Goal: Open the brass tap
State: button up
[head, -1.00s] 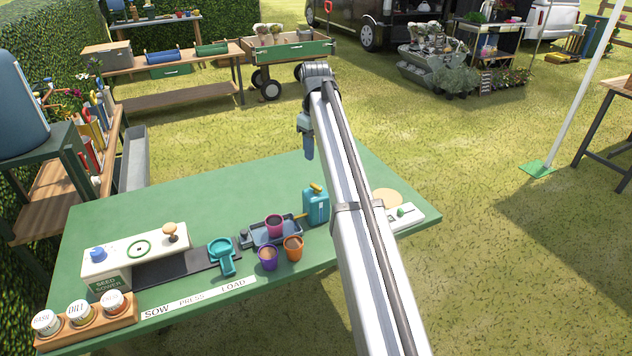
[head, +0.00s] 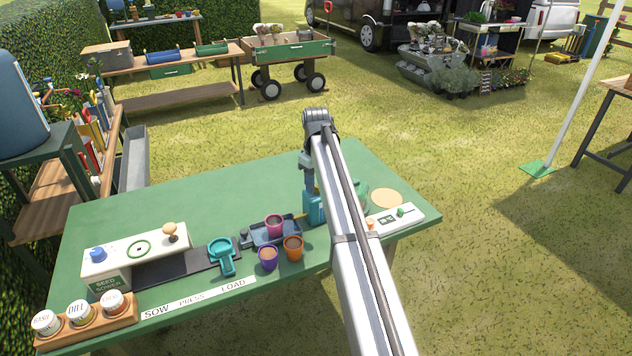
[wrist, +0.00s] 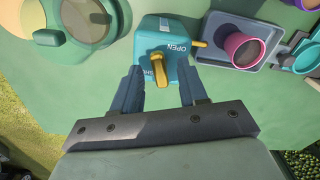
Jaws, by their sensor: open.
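The brass tap handle (wrist: 158,68) sits on top of a teal water can (wrist: 165,42) marked OPEN and SHUT in the wrist view. A short brass spout (wrist: 199,44) sticks out of the can toward the pots. My gripper (wrist: 162,78) is open, with its two blue fingers on either side of the handle and apart from it. How high the fingertips are over the handle is hard to tell. In the head view the can (head: 316,207) is partly hidden behind my arm, and the handle is hidden there.
A tray (head: 262,234) with a pink pot (head: 274,224) stands left of the can, under the spout. A purple pot (head: 268,258) and an orange pot (head: 293,248) stand in front. A white device (head: 405,217) lies to the right. The table's back is clear.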

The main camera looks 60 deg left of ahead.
aim_at(316, 185)
grip_shut()
dwell(0.3)
jog(key=shift+m, duration=2.1)
grip_release()
jog(key=shift+r, duration=0.1)
notch_tip(316, 185, up, 14)
